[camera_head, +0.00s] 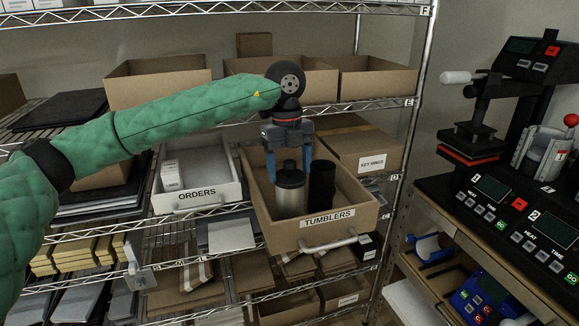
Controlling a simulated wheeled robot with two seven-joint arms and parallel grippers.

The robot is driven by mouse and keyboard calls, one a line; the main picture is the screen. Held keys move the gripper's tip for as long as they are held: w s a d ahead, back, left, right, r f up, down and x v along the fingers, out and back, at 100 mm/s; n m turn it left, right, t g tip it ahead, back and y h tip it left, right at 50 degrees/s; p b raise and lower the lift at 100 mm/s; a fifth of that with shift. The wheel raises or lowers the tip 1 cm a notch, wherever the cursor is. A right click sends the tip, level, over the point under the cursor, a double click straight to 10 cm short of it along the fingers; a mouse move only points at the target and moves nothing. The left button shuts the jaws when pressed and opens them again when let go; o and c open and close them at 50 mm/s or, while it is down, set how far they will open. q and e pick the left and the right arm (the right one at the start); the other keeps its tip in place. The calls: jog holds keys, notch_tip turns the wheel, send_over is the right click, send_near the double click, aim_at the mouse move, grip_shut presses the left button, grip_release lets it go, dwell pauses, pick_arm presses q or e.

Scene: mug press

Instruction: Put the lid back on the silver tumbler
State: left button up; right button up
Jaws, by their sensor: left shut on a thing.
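The silver tumbler (290,203) stands upright in the cardboard box labelled TUMBLERS (326,233). The dark lid (290,176) is at the tumbler's top, in line with it; I cannot tell whether it is fully seated. My left gripper (290,172) points down from above, its blue fingers on either side of the lid, shut on it. A black tumbler (322,183) stands close to the right of the silver one, beside the right finger. My right gripper is not in view.
A white ORDERS bin (197,188) stands left of the box, and a KEY RINGS box (372,155) is behind right. The wire shelf above (350,107) carries open cartons, close to my left wrist. Heat presses (500,195) stand at right.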

pick_arm(q)
jog(key=shift+b, duration=0.4)
dwell(0.5)
jog(key=o, duration=1)
jog(key=shift+o, duration=0.7)
jog(key=shift+r, duration=0.1)
jog(key=shift+r+p, duration=0.5)
jog(key=shift+r, duration=2.9)
grip_shut()
